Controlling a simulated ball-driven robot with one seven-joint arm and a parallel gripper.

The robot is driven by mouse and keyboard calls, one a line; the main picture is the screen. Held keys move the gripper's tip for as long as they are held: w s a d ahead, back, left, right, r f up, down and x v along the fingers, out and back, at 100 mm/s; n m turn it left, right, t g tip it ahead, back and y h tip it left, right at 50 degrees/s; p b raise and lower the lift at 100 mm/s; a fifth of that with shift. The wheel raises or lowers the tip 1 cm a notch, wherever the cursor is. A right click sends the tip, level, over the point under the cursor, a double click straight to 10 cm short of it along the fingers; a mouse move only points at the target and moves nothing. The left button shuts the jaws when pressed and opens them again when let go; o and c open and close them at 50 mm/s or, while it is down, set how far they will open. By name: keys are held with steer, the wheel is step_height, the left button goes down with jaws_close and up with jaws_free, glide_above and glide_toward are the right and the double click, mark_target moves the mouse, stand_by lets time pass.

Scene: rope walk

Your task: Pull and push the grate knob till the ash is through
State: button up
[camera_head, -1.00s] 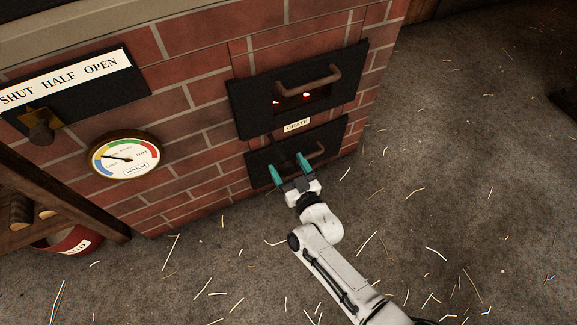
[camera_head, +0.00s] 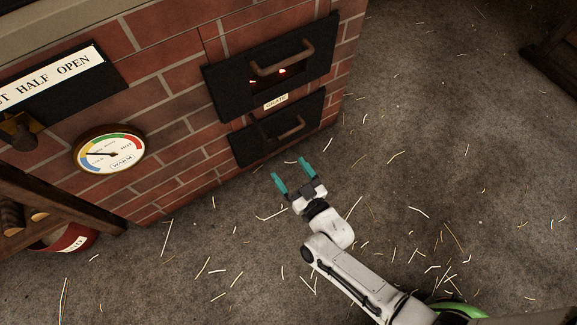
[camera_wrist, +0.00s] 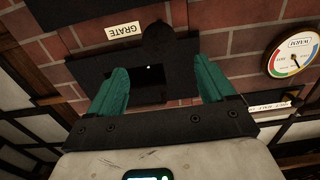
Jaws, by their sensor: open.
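The GRATE label (camera_head: 276,101) sits between two black doors on the brick furnace. In the wrist view, which looks upside down, the label (camera_wrist: 123,32) has a dark rounded knob shape (camera_wrist: 157,40) beside it. I cannot pick this knob out clearly in the head view, where it is dark on dark. My gripper (camera_head: 291,168) has its teal fingers apart, empty, pointing at the furnace and clear of the lower door (camera_head: 250,150). The wrist view also shows the open fingers (camera_wrist: 163,74), with the knob beyond them. No ash is distinguishable.
The upper door (camera_head: 225,90) has a bar handle and a glowing slot. A gauge (camera_head: 108,150) marked WARM and a damper plate (camera_head: 70,85) are to the left. A wooden shelf (camera_head: 60,200) and red bucket (camera_head: 68,240) stand lower left. The straw-strewn floor (camera_head: 430,130) is open at right.

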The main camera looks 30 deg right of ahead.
mark_target(274, 147)
steer(key=b, duration=0.2)
steer(key=shift+d+f+b, duration=0.1)
steer(key=shift+f+b, duration=0.15)
steer(key=shift+b, duration=0.1)
steer(key=shift+r+b, duration=0.15)
steer(key=shift+b, duration=0.15)
steer(key=w+b, duration=0.2)
steer(key=w, duration=0.8)
steer(key=shift+w+r, duration=0.1)
steer(key=shift+w, duration=0.3)
